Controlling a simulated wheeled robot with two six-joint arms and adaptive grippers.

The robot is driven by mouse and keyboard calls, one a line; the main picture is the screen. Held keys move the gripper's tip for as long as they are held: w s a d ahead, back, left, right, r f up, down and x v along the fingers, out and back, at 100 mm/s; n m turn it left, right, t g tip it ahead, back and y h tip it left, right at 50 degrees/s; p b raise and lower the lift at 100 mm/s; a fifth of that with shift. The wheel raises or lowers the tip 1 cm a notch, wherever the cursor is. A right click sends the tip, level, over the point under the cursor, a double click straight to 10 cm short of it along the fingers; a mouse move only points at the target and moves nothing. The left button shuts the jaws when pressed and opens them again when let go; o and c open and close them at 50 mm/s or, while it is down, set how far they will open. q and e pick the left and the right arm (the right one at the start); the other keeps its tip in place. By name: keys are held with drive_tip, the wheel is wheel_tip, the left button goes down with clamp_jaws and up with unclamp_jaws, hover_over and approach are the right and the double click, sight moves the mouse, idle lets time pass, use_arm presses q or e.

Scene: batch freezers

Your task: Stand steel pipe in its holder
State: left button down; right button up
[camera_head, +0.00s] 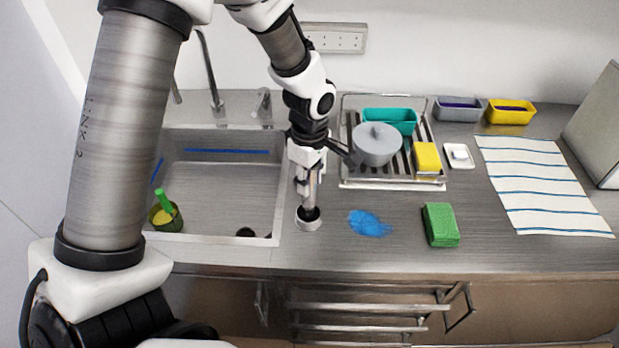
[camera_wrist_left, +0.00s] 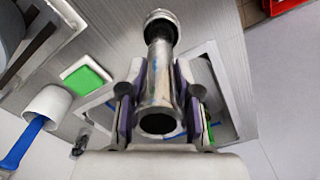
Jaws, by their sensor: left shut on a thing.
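The steel pipe (camera_head: 311,195) is a shiny metal tube, roughly upright. My left gripper (camera_head: 306,182) is shut on it from above. The pipe's lower end is at the dark mouth of the holder (camera_head: 308,224), a short round metal cup on the counter just right of the sink. I cannot tell how deep the end is in the cup. In the left wrist view the pipe (camera_wrist_left: 159,75) lies between the fingers (camera_wrist_left: 160,108), its open upper end facing the camera. The holder (camera_wrist_left: 161,17) shows at its far end. My right gripper is not in view.
The sink (camera_head: 225,190) is left of the holder. A dish rack (camera_head: 390,184) with a grey pot (camera_head: 376,145) stands behind to the right. A blue spill (camera_head: 368,222) and a green sponge (camera_head: 440,225) lie right of the holder.

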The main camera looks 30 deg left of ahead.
use_arm(q)
drive_tip(key=shift+r+p, duration=0.4)
drive_tip(key=shift+r, duration=0.25)
drive_tip(key=shift+f+b, duration=0.9)
drive_tip(key=shift+f, duration=0.35)
idle(0.5)
drive_tip(key=c, duration=1.1)
unclamp_jaws()
wheel_tip(320, 180, up, 11)
drive_tip(key=p, duration=0.9)
drive_tip(key=shift+r, duration=0.1)
drive_tip(key=shift+s, duration=0.1)
